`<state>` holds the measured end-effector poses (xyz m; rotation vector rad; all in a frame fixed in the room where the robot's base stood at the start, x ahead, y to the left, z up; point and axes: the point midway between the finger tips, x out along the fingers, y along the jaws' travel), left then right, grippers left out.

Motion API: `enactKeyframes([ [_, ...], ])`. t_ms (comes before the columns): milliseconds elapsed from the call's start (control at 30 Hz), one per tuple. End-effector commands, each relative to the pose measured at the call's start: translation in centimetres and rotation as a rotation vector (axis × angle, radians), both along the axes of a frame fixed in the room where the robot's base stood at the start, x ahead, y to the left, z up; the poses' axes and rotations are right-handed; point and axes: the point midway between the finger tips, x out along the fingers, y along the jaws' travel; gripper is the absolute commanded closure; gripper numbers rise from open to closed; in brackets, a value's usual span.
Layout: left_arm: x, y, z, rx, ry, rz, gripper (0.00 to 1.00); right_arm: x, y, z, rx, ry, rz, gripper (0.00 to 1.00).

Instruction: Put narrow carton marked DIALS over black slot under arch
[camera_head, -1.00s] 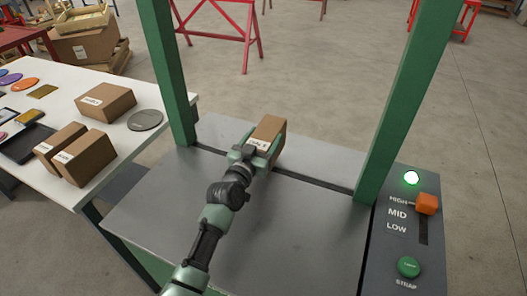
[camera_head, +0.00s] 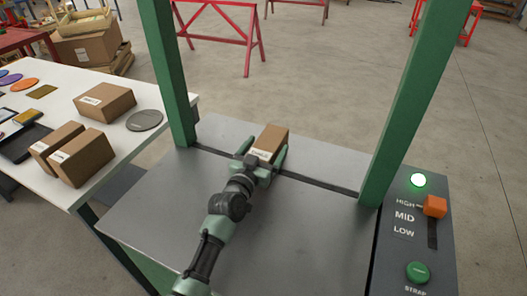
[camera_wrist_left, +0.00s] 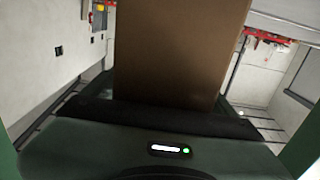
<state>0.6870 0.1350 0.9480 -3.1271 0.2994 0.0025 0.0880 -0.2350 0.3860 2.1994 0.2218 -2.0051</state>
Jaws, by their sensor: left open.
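A narrow brown carton (camera_head: 272,138) with a white label stands on the grey machine top under the green arch, over the black slot (camera_head: 315,181); its label is too small to read surely. My left gripper (camera_head: 265,158) is open, its two fingers at either side of the carton's near end. In the left wrist view the carton (camera_wrist_left: 180,50) fills the middle, close in front of the palm. The part of the slot beneath the carton is hidden. My right gripper is not in view.
Green arch posts (camera_head: 168,75) and (camera_head: 415,100) stand left and right. A control panel (camera_head: 415,240) with an orange slider lever (camera_head: 435,206) and a green button (camera_head: 417,271) is at right. A white table (camera_head: 60,185) at left holds several cartons and discs.

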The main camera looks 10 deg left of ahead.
Motion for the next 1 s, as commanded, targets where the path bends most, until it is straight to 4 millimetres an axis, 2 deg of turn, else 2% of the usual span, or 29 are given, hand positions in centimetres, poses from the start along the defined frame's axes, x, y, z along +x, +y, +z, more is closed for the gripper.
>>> enactKeyframes([
  [167, -1.8, 0.4, 0.0, 0.0, 0.0, 0.001, 0.13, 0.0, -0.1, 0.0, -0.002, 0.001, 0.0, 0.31],
  [400, -6.9, 1.3, -0.1, 0.001, 0.001, 0.0, 0.13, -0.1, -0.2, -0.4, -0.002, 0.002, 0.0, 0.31],
  [600, -10.3, 2.0, -0.1, 0.001, 0.001, 0.0, 0.13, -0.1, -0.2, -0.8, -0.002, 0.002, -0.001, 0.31],
  [800, -11.7, 2.2, 0.1, 0.0, -0.001, -0.001, 0.13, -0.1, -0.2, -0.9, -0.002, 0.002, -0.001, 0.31],
  [1000, -11.8, 2.2, 0.1, 0.0, -0.001, -0.001, 0.13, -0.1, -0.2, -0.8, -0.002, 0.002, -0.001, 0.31],
])
